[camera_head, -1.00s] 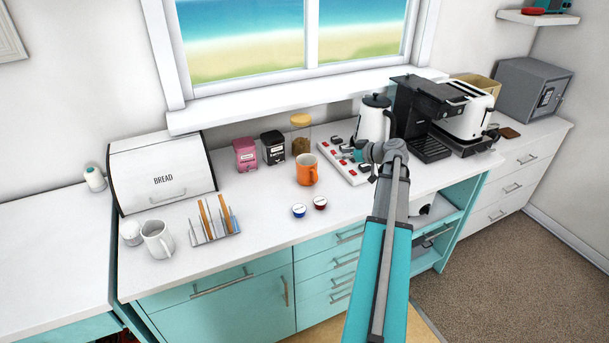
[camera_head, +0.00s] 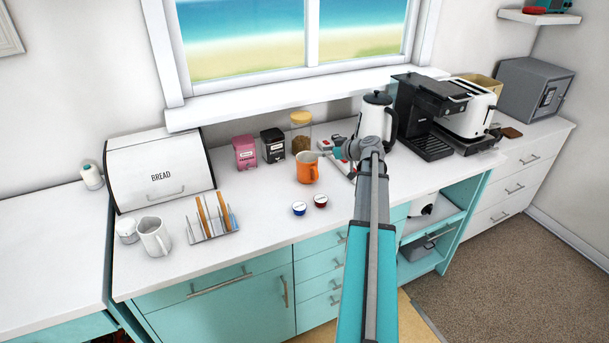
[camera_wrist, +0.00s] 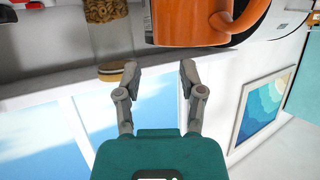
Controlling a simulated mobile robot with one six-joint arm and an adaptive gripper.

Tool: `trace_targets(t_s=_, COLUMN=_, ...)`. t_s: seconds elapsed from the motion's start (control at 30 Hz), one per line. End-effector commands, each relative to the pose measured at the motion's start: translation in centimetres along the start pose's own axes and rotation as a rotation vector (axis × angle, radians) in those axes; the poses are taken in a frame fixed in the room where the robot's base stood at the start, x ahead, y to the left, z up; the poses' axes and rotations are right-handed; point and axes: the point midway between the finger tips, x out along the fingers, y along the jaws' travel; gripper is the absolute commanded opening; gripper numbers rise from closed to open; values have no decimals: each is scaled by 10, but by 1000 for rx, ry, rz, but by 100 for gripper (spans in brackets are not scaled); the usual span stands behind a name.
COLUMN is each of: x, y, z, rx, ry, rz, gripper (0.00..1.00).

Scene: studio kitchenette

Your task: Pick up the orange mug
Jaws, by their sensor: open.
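The orange mug (camera_head: 307,170) stands upright on the white counter. My gripper (camera_head: 322,154) is at the mug's upper right in the head view, close to its rim. In the wrist view the orange mug (camera_wrist: 188,24) fills the top of the picture, with its handle to the right. There my gripper (camera_wrist: 158,74) shows two spread fingers with nothing between them. The mug lies just past the fingertips. I cannot tell whether a finger touches it.
Two small pods (camera_head: 299,208) lie in front. A kettle (camera_head: 375,118) and coffee machine (camera_head: 430,115) stand right.

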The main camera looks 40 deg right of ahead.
Motion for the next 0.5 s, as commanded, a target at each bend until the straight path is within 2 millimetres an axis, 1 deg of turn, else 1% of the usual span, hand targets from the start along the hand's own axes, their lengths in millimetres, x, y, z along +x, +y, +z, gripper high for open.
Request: trace_targets(t_s=0.5, x=6, y=1, z=2, rx=0, ry=0, rz=1, gripper=51)
